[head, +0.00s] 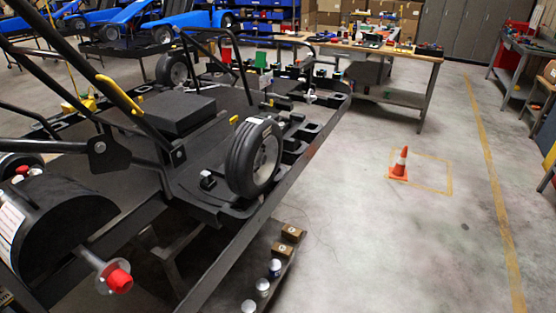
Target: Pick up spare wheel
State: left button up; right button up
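A black wheel with a grey rim (253,158) stands upright at the near side of the kart frame on the kart stand (310,150). I cannot tell whether it is mounted or loose. Another black wheel (172,70) stands farther back on the left. None of these is marked as the spare wheel. Neither of my grippers shows in the head view.
A bare axle with a red end (118,280) sticks out at lower left. A low shelf below the stand holds small boxes (287,238) and cans (262,287). A workbench (400,52) stands behind. An orange cone (400,165) stands on open floor to the right.

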aim_at(254, 155)
jog(key=i+l+u, duration=0.2)
jog(key=u, duration=0.15)
jog(key=i+l+u, duration=0.2)
jog(key=u, duration=0.15)
